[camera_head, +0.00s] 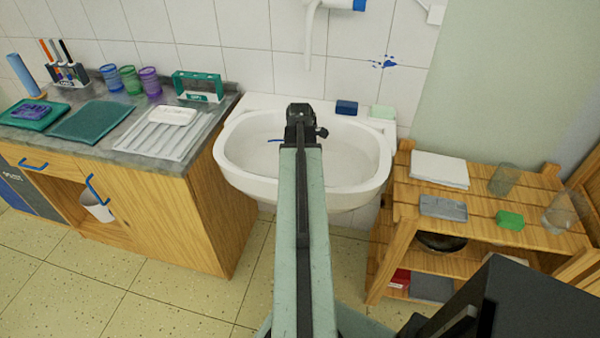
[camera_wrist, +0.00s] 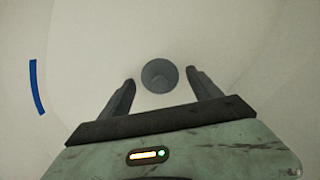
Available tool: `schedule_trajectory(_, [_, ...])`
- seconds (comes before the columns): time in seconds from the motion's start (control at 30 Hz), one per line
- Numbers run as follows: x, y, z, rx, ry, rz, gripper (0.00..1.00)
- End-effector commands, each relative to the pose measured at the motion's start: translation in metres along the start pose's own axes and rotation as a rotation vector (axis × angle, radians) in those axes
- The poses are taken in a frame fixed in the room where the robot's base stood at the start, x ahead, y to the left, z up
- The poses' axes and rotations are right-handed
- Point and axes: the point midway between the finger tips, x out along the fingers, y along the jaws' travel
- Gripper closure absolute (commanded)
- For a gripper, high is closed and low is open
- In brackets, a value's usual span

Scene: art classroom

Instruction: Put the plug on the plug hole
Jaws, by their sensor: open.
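The white sink basin (camera_head: 375,165) stands in the middle of the head view, and its pale inside fills the wrist view. A round dark grey shape (camera_wrist: 160,76), which looks like the plug hole, lies on the basin floor. I cannot tell whether a plug sits in it, and I see no separate plug. My gripper (camera_wrist: 160,78) is open and points down over the basin. Its two fingers show on either side of the round shape, with nothing held between them. In the head view my arm hides the middle of the basin and the gripper's fingers.
A thin blue strip (camera_wrist: 37,87) shows on the basin's inside. A dark blue block (camera_head: 346,107) and a pale green block (camera_head: 383,112) sit on the basin's back rim. A wooden counter (camera_head: 190,165) stands left and a wooden shelf (camera_head: 405,195) right. A white tap (camera_head: 309,35) hangs above.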

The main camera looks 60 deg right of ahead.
Motion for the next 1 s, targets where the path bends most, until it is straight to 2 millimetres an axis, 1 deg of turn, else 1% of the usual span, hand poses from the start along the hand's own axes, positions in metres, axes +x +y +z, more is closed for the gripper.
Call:
schedule_trajectory(0.17, [-0.008, 0.0, 0.0, 0.0, 0.0, 0.0, 0.27])
schedule_trajectory(0.27, [-0.021, 0.0, 0.0, 0.001, 0.0, 0.0, 0.27])
schedule_trajectory(0.37, [-0.04, 0.0, 0.0, 0.001, 0.0, 0.0, 0.27])
schedule_trajectory(0.6, [-0.095, 0.0, 0.001, 0.001, 0.0, 0.0, 0.27])
schedule_trajectory(0.7, [-0.114, 0.0, 0.001, 0.001, 0.0, 0.0, 0.27])
schedule_trajectory(0.83, [-0.125, 0.0, 0.001, 0.001, 0.0, 0.0, 0.27])
schedule_trajectory(1.0, [-0.123, 0.0, 0.001, 0.001, 0.0, 0.0, 0.27])
